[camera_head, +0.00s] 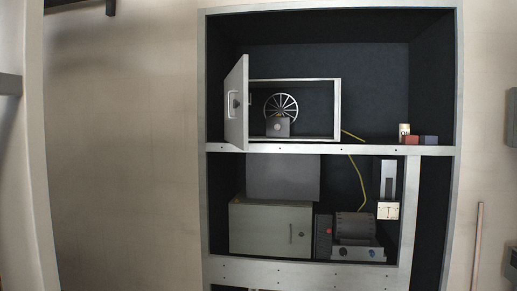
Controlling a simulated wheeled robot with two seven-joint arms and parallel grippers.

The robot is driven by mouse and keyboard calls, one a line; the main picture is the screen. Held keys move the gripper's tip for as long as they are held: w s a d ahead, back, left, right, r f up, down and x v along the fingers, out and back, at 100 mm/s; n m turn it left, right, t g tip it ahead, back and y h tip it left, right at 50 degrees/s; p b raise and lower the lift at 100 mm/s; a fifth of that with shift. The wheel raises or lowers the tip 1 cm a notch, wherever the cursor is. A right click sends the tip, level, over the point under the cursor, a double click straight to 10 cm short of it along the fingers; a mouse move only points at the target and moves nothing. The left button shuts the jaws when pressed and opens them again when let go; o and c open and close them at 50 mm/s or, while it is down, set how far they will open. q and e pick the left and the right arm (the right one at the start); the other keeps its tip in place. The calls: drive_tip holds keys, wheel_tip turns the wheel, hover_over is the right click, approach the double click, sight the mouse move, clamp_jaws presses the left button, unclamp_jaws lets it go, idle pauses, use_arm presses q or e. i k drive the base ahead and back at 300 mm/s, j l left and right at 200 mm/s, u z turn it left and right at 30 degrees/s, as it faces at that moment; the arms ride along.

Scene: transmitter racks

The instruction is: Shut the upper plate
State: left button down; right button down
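The upper plate (237,103) is a light grey hinged door with a handle. It stands open at the left side of a box (339,110) on the upper shelf, swung out towards me. Neither of my grippers shows in the head view.
The shelf edge (330,148) runs below the box. A pale can (404,130) and small red and blue blocks stand at its right. Below are a closed greenish cabinet (270,229), a machine with a drum (355,226) and a yellow cable (358,182). Wall space at left is clear.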

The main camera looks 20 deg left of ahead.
sight(235, 85)
drive_tip(key=i+j+u, duration=0.1)
drive_tip(key=i+j, duration=0.2)
drive_tip(key=i, duration=0.25)
drive_tip(key=i+j+u, duration=0.1)
drive_tip(key=i+j, duration=0.15)
drive_tip(key=i, duration=0.3)
drive_tip(key=i+j+u, duration=0.15)
drive_tip(key=i, duration=0.35)
drive_tip(key=i+j+u, duration=0.1)
drive_tip(key=i, duration=0.5)
drive_tip(key=j, duration=0.05)
